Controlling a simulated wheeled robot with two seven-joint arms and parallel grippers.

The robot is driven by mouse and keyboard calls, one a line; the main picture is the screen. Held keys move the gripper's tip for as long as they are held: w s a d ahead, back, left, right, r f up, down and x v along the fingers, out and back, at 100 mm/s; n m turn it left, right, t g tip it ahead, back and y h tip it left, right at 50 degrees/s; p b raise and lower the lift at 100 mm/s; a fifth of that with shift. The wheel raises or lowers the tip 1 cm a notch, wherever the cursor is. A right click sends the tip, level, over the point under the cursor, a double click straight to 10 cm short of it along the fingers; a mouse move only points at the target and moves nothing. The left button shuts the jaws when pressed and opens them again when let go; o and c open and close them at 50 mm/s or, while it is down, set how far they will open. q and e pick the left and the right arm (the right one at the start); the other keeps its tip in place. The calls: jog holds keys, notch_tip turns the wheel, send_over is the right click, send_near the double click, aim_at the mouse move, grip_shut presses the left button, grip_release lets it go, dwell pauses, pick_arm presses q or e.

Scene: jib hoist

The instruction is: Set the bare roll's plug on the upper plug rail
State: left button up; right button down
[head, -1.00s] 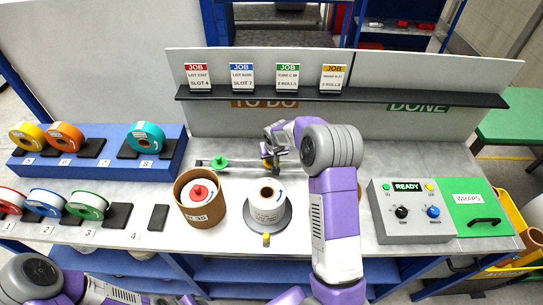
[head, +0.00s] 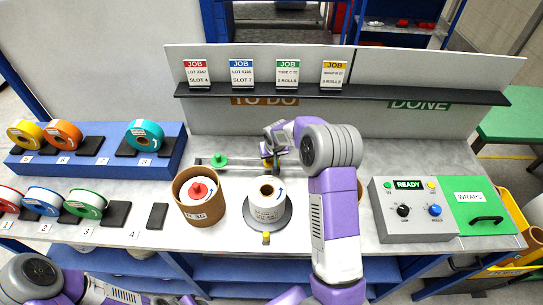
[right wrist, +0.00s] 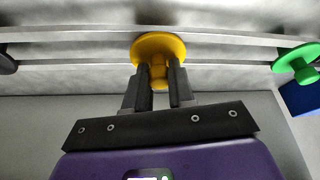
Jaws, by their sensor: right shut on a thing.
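The bare white roll (head: 267,205) stands upright on a round grey stand, its core open at the top. My right gripper (head: 270,160) is behind it at the plug rail (head: 238,160). In the right wrist view the gripper (right wrist: 158,78) is shut on a yellow plug (right wrist: 158,45), whose flange lies over the rail's two bars (right wrist: 95,38). I cannot tell whether the plug rests on them. A green plug (head: 220,161) sits on the rail to the left; it also shows in the right wrist view (right wrist: 298,60). My left gripper is out of view.
A brown tub (head: 203,207) with a red-topped piece inside stands left of the roll. Coloured rolls sit on the blue rack (head: 170,160) and the bench at left. A control box (head: 412,218) and a green wraps panel (head: 480,205) are at right.

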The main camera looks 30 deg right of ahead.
jog(key=c, duration=0.9)
grip_release()
jog(key=v, duration=0.7)
jog(key=shift+s+a+r, duration=0.1)
jog(key=shift+s+r, duration=0.05)
jog(key=shift+r, duration=0.1)
